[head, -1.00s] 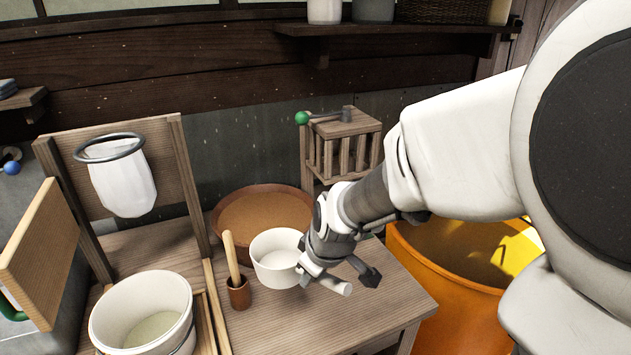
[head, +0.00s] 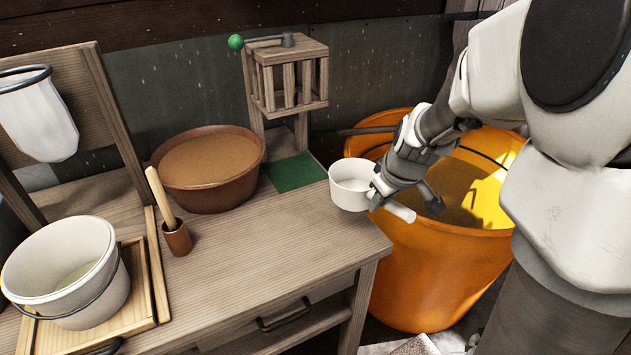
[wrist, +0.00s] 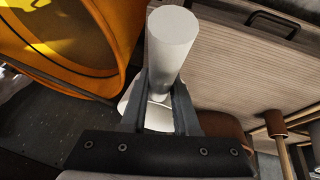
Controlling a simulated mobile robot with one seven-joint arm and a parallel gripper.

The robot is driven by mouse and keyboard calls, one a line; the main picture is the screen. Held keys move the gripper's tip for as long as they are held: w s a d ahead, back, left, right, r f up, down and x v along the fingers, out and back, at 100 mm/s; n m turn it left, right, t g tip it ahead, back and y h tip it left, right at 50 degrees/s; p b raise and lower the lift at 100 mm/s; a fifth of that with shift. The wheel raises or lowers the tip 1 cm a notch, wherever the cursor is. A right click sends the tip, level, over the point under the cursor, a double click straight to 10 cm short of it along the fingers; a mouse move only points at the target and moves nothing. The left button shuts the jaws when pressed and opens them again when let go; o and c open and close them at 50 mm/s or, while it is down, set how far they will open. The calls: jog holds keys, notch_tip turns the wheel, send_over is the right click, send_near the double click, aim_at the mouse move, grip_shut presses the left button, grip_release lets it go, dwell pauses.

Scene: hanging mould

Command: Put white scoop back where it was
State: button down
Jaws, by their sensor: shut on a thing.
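The white scoop (head: 347,188) is a round white cup with a short thick handle. My gripper (head: 402,200) is shut on its handle and holds it at the right edge of the wooden table, close to the orange tub (head: 420,268). In the wrist view the white handle (wrist: 172,45) stands out between the two fingers of my gripper (wrist: 160,95). The scoop's cup is mostly hidden there behind the gripper. In the head view the cup's opening faces up and its inside looks white.
The table (head: 250,255) bears a brown bowl (head: 212,190), a green mat (head: 293,172), a cup with a wooden stick (head: 177,238) and a white bucket (head: 105,285). A slatted wooden box (head: 290,75) with a green-knobbed lever stands behind. The table's front right is clear.

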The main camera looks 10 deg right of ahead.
aim_at(338, 199)
jog(key=w+a+f, duration=0.2)
jog(key=w, duration=0.1)
jog(key=w+a+f, duration=0.2)
jog(key=w, duration=0.1)
jog(key=w+a+f, duration=0.2)
jog(key=w+f, duration=0.1)
jog(key=shift+w+a, duration=0.15)
jog(key=shift+a, duration=0.25)
jog(key=shift+f+b, duration=0.5)
jog(key=shift+f, duration=1.5)
jog(key=shift+f, duration=0.15)
jog(key=c, duration=0.7)
grip_release()
jog(key=shift+o, duration=0.2)
